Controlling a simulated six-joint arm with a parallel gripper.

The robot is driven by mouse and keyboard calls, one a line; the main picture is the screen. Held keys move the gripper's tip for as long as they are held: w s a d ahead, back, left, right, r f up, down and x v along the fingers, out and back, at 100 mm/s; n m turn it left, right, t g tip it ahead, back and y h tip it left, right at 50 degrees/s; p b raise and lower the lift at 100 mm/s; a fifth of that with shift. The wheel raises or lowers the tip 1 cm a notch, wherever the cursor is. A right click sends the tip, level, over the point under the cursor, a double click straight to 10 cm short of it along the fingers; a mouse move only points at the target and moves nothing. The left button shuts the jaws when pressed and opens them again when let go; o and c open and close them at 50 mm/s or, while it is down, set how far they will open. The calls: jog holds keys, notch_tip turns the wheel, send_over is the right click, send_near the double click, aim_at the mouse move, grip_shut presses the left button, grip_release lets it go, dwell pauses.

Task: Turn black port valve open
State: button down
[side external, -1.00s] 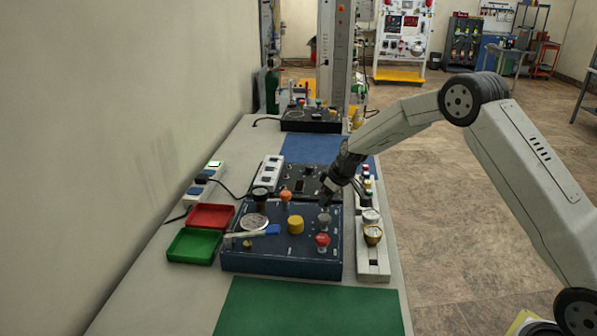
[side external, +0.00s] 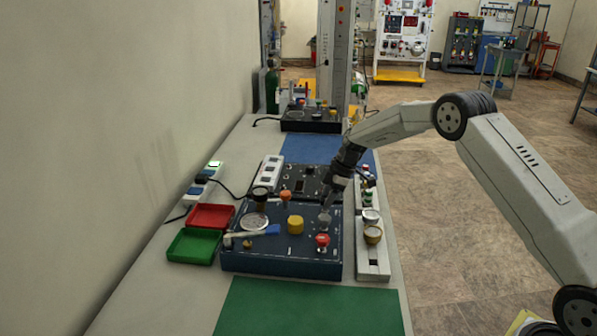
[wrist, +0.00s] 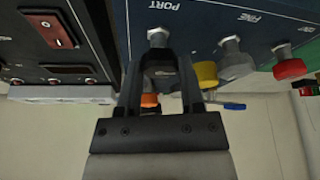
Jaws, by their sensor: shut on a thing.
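The black port valve (wrist: 160,77) sits under the PORT label in the wrist view, on a silver stem at the dark blue panel (wrist: 200,15). My gripper (wrist: 161,68) has a finger on each side of its black knob and is shut on it. In the side view my gripper (side external: 327,205) points steeply down at the right part of the blue panel (side external: 275,258). The knob is hidden there by the fingers. How far the valve is turned cannot be told.
Close by stand a grey FINE knob (side external: 325,220), a red knob (side external: 322,240), a yellow knob (side external: 295,225) and an orange knob (side external: 285,195). A rail with gauges (side external: 372,262) lies to the right. Red (side external: 211,217) and green (side external: 192,246) trays lie left.

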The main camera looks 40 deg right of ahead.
jog(key=n+g, duration=0.2)
jog(key=n, duration=0.3)
jog(key=shift+w+n, duration=0.1)
jog(key=shift+n, duration=0.2)
dwell(0.4)
jog(key=shift+c, duration=1.1)
grip_release()
jog(key=v, duration=0.7)
jog(key=shift+d+r, duration=0.3)
jog(key=shift+d, duration=0.05)
jog(key=shift+a, duration=0.1)
